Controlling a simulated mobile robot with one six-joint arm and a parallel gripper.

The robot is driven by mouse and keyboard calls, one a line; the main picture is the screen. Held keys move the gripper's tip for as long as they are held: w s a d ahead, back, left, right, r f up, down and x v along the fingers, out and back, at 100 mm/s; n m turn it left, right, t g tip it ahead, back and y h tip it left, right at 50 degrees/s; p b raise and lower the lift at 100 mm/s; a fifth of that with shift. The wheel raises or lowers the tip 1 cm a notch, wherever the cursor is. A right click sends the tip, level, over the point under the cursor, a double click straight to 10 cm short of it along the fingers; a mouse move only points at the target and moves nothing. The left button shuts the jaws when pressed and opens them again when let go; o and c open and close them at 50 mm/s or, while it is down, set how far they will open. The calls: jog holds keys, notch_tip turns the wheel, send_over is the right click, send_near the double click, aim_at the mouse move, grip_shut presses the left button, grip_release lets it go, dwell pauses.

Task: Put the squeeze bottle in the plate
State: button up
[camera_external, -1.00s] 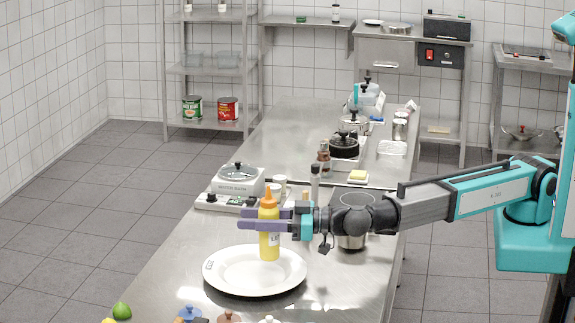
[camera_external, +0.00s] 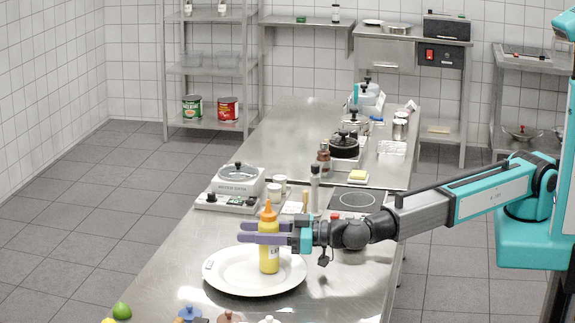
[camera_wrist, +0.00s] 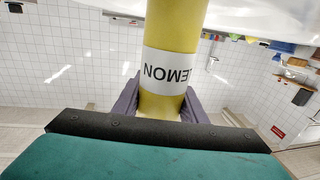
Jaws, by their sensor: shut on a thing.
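The squeeze bottle (camera_external: 269,258) is yellow with an orange nozzle cap and stands upright over the white plate (camera_external: 226,281). My gripper (camera_external: 266,232) is shut on the bottle's upper part, with its purple fingers on either side of it. In the wrist view the yellow bottle (camera_wrist: 172,28) with its "LEMON" label sits between my fingers (camera_wrist: 160,100), upside down in the picture. The bottle's base is at the plate's middle in the external view; I cannot tell whether it touches. The plate (camera_wrist: 253,14) shows as a white surface at the top of the wrist view.
A water bath (camera_external: 238,180) stands behind the plate. A lime (camera_external: 122,311) and several coloured-lid items lie at the counter's front.

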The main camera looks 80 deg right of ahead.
jog(key=shift+f+b, duration=0.15)
jog(key=shift+b, duration=0.2)
jog(key=o, duration=1.2)
jog(key=shift+r+p, duration=0.25)
jog(key=shift+p, duration=0.15)
jog(key=s+b, duration=0.1)
jog(key=s, duration=0.2)
jog(key=s+d+b, duration=0.1)
jog(key=s, duration=0.3)
jog(key=s+b, duration=0.1)
jog(key=s, duration=0.3)
jog(key=shift+d+f, duration=0.1)
jog(key=shift+d, duration=0.3)
jog(key=shift+s, duration=0.45)
